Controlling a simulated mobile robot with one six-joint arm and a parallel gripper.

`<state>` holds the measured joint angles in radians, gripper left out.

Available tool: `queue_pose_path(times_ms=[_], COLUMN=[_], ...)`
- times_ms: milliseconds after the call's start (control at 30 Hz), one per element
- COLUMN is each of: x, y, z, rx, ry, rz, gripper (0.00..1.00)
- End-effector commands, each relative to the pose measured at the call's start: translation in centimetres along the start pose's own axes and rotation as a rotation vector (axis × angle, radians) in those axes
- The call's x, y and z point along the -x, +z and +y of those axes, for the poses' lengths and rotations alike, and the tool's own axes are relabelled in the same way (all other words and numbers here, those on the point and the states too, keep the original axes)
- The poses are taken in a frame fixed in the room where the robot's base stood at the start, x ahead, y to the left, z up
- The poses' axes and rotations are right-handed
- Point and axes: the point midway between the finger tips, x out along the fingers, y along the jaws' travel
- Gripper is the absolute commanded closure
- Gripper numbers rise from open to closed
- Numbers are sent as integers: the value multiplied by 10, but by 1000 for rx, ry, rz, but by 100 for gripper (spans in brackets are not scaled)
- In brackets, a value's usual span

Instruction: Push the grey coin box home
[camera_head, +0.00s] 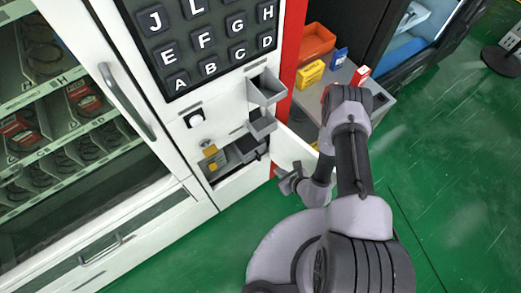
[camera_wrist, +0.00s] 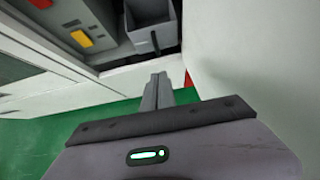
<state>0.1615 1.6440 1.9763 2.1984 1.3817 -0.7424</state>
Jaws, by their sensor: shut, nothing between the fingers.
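The grey coin box (camera_wrist: 142,41) shows in the wrist view as an open-topped box at the top middle, inside the open bay of the white vending machine. In the head view the coin box (camera_head: 247,150) is small, at the right side of the bay. How far it stands out of the bay is hard to tell. My gripper (camera_wrist: 158,82) is shut and empty, pointing toward the bay, apart from the box and below it in the wrist view. In the head view my gripper (camera_head: 284,182) is in front of the bay, near the open white door (camera_head: 292,150).
A yellow part (camera_head: 211,153) sits in the bay left of the box; a red one (camera_wrist: 40,3) shows in the wrist view. Grey trays (camera_head: 264,88) jut out above. The open door stands close on the right. A side table (camera_head: 376,121) holds small boxes. Green floor lies below.

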Motion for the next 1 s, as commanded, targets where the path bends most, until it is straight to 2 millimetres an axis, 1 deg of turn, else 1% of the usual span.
queue_pose_path(times_ms=[167, 400, 467, 500, 600, 700, 833, 1000], x=[-34, -88, -100, -105, -115, -121, -124, -124], y=[-2, -2, -2, 5, 18, 24, 29, 30], z=[1, 1, 2, 1, 1, 1, 1, 1], rx=[5, 4, 4, 5, 3, 2, 2, 2], ry=[3, 4, 4, 3, 3, 3, 3, 3], rz=[-2, -2, -3, -4, -4, -3, -2, -2], gripper=[100, 100, 100, 100, 100, 100, 100, 100])
